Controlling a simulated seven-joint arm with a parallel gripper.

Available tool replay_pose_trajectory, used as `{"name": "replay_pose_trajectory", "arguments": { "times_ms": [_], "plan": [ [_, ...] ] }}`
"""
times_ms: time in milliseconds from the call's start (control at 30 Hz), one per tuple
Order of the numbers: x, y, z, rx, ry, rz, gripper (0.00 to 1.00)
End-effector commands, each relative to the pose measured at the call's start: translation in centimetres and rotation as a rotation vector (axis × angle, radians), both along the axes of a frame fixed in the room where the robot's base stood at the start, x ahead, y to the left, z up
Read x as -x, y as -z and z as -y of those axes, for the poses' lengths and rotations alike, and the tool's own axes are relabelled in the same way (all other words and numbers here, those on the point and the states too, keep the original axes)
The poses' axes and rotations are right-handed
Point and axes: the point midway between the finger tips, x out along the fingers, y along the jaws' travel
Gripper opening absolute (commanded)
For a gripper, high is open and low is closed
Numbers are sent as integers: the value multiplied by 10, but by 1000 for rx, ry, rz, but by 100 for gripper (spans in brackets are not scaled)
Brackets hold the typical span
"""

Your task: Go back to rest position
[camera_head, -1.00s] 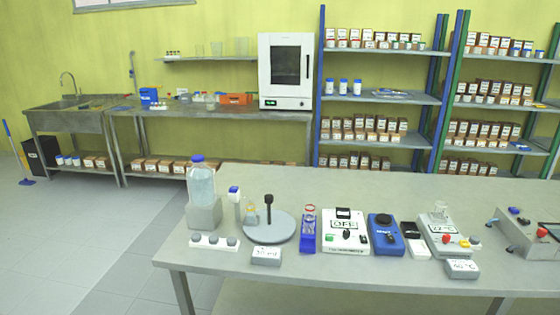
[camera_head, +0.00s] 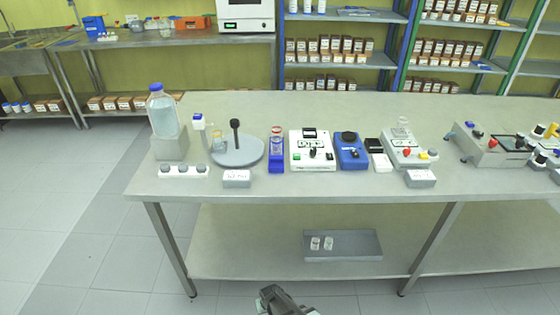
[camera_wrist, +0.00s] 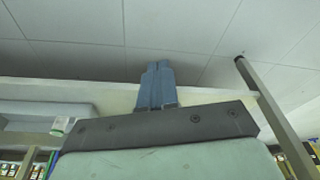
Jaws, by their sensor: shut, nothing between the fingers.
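My gripper (camera_wrist: 157,82) shows in the wrist view as two blue-grey fingers pressed together, with nothing between them. Behind the fingers in that view are grey floor tiles and the edge of the bench's lower shelf. In the head view a dark part of my arm shows at the bottom edge, in front of the bench (camera_head: 340,184) and below its top. The fingers cannot be made out there. The gripper appears clear of the things on the bench.
A tray (camera_head: 345,245) with two small glass vessels lies on the lower shelf. The floor at left is clear.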

Motion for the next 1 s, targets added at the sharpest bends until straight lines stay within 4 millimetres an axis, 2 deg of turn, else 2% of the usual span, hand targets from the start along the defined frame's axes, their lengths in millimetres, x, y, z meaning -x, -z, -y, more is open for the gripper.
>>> {"name": "replay_pose_trajectory", "arguments": {
  "times_ms": [33,200,400,500,600,733,833,1000],
  "plan": [
    [15,-2,26,23,29,-47,0],
    [66,-3,95,90,107,-220,0],
    [135,-15,159,140,195,-434,0],
    [171,-26,182,152,233,-540,0],
    [202,-37,199,156,266,-637,0],
    [233,-49,212,154,296,-731,0],
    [247,-55,218,150,309,-777,0],
    [254,-58,220,148,317,-804,0]
  ]
}}
